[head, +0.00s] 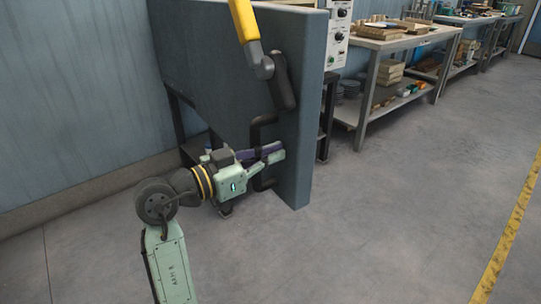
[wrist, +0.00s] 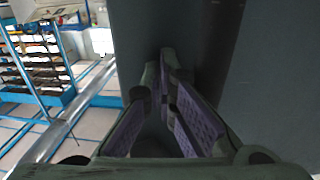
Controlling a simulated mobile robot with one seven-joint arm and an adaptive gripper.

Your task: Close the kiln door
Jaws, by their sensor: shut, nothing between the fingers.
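A dark bracket-shaped handle (head: 254,130) is on the door's face. Above it is a lever with a yellow grip (head: 243,20) and a grey pivot. My gripper (head: 277,151) is shut and empty, its fingers level with the middle of the handle and close to the door face. The head view does not show clearly whether they touch. In the wrist view my gripper's purple-padded fingers (wrist: 160,80) point toward a grey surface.
A control panel (head: 339,30) stands behind the door. A workbench (head: 385,42) with boxes and plates stands to the right against the wall. The open floor (head: 400,210) is clear on the right, with a yellow line (head: 512,225) farther out.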

